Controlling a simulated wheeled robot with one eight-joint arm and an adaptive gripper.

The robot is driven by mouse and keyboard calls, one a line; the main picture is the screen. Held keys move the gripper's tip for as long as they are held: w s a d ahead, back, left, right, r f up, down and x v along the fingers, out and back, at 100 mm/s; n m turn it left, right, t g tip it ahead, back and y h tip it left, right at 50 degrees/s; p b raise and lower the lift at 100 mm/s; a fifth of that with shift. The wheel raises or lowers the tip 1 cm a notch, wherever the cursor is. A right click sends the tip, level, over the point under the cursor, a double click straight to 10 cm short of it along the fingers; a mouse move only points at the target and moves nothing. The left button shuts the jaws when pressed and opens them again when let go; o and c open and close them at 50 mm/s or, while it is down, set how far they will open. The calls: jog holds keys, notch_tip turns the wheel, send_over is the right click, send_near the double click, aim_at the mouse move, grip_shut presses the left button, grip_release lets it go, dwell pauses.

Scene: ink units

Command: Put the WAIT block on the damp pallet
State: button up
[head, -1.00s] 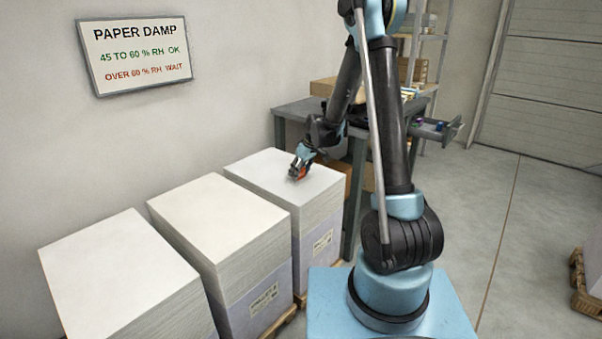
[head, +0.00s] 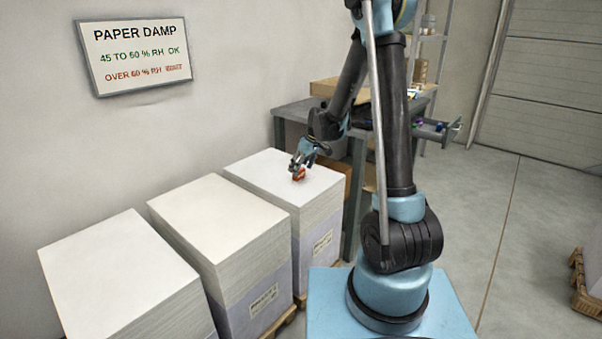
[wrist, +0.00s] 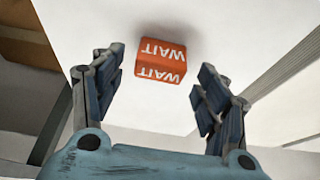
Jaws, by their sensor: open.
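The orange-red WAIT block (head: 299,176) sits on top of the rightmost paper stack (head: 262,168), the one nearest the workbench. In the wrist view the block (wrist: 162,60) shows white WAIT lettering on two faces and rests on the white paper. My gripper (head: 300,166) is open just above and behind the block. In the wrist view its two fingers stand wide apart, one on each side of the block, with clear gaps between.
Two more paper stacks on pallets, a middle one (head: 215,215) and a left one (head: 115,270), stand alongside. A wall sign (head: 135,56) reads PAPER DAMP with humidity limits.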

jog(key=s+d+r+m+h, duration=0.1)
jog(key=s+d+r+m, duration=0.1)
jog(key=s+d+r, duration=0.95)
jog(key=s+d+f+m+h, duration=0.1)
jog(key=s+d+m, duration=0.3)
jog(key=s, duration=1)
jog(key=s+d+f+m+h, duration=0.1)
jog(key=s+d+f+m, duration=0.2)
jog(key=s+d, duration=0.5)
jog(key=s+m, duration=0.1)
jog(key=s, duration=0.5)
jog(key=shift+s+d+h, duration=0.2)
jog(key=shift+s+h, duration=0.05)
jog(key=shift+h, duration=0.05)
jog(key=shift+c, duration=0.3)
